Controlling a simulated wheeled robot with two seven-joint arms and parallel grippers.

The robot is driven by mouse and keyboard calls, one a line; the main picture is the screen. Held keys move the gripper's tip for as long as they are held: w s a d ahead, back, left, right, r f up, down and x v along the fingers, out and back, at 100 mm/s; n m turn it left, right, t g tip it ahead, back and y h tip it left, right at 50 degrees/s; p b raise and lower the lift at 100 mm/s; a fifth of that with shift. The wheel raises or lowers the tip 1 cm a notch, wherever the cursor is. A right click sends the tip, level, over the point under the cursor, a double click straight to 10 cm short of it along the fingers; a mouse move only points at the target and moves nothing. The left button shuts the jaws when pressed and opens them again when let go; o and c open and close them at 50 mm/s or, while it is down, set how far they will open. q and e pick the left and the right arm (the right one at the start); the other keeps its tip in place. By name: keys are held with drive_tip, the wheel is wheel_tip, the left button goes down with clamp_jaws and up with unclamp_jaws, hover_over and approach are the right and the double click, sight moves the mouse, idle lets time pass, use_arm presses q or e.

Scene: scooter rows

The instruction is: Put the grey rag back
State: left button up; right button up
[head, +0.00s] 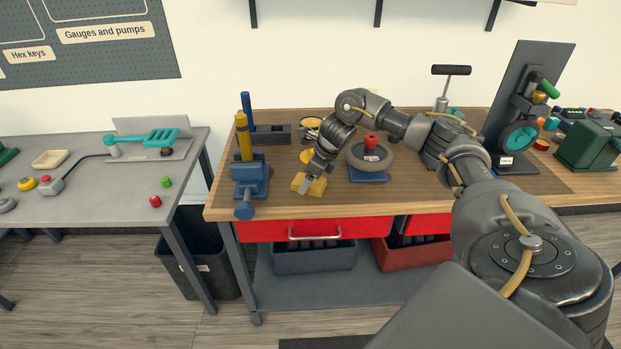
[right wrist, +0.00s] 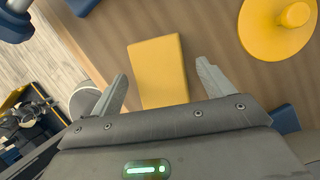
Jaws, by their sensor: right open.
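I cannot make out a grey rag in either view. My right gripper (head: 308,187) is low over the front left of the wooden bench top (head: 420,195). In the right wrist view its fingers (right wrist: 163,74) are open, one on each side of a flat yellow block (right wrist: 158,70), with nothing gripped. The yellow block also shows in the head view (head: 316,187), partly hidden by the gripper. Whether the fingers touch it I cannot tell. My left gripper is not in view.
A blue vise (head: 250,180) stands left of my right gripper. A wheel with a red knob (head: 370,155) is to its right. A round yellow piece (right wrist: 278,30) is close by. A grey side table (head: 90,195) stands left, across a gap with a dark bin (head: 205,262).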

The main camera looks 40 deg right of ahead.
sight(319, 182)
drive_tip(key=b+v, duration=0.1)
drive_tip(key=v, duration=0.6)
drive_tip(key=p+v, duration=0.1)
drive_tip(key=v, duration=0.3)
drive_tip(key=shift+s+d+r, duration=0.1)
drive_tip(key=shift+s+r, duration=0.05)
drive_tip(key=shift+r, duration=0.1)
